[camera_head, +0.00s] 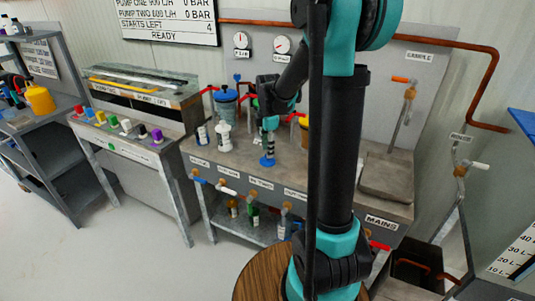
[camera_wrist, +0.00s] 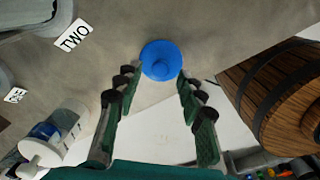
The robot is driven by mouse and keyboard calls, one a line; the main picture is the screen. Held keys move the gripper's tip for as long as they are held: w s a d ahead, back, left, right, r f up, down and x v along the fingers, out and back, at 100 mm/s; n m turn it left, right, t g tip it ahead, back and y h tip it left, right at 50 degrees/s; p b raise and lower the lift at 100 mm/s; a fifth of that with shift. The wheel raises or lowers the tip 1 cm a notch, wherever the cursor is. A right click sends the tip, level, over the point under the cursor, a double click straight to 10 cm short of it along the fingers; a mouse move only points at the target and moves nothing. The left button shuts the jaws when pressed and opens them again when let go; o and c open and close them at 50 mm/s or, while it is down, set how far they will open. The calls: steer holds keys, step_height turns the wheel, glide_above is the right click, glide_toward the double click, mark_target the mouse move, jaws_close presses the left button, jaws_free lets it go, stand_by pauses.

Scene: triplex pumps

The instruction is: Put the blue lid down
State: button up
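The blue lid (camera_wrist: 162,62) is a round disc with a small knob, face up in the wrist view just beyond my fingertips. In the head view the blue lid (camera_head: 267,161) is at the steel bench top, near its front edge. My gripper (camera_head: 268,146) points straight down over it. In the wrist view my gripper (camera_wrist: 158,75) has its fingers well apart, on either side of the lid and wider than its knob. Whether the fingertips touch the rim is hard to tell.
A white bottle (camera_head: 223,136) stands left of the lid, with a blue-lidded pot (camera_head: 226,103) behind it. A yellow-orange pot (camera_head: 304,128) stands to the right, partly behind my arm. A wooden barrel (camera_wrist: 270,85) is close on the right in the wrist view.

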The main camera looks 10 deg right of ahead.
step_height(320, 180, up, 9)
steer(key=s+d+f+m+t, duration=0.2)
steer(key=s+f+m, duration=0.4)
steer(key=s+m, duration=0.4)
steer(key=s+d+f+m+t, duration=0.1)
steer(key=s+d+f+m, duration=0.1)
steer(key=s+f+m, duration=0.5)
steer(key=s+m, duration=0.2)
steer(key=s, duration=0.3)
steer(key=shift+f+m+t, duration=0.15)
steer(key=shift+m+t, duration=0.25)
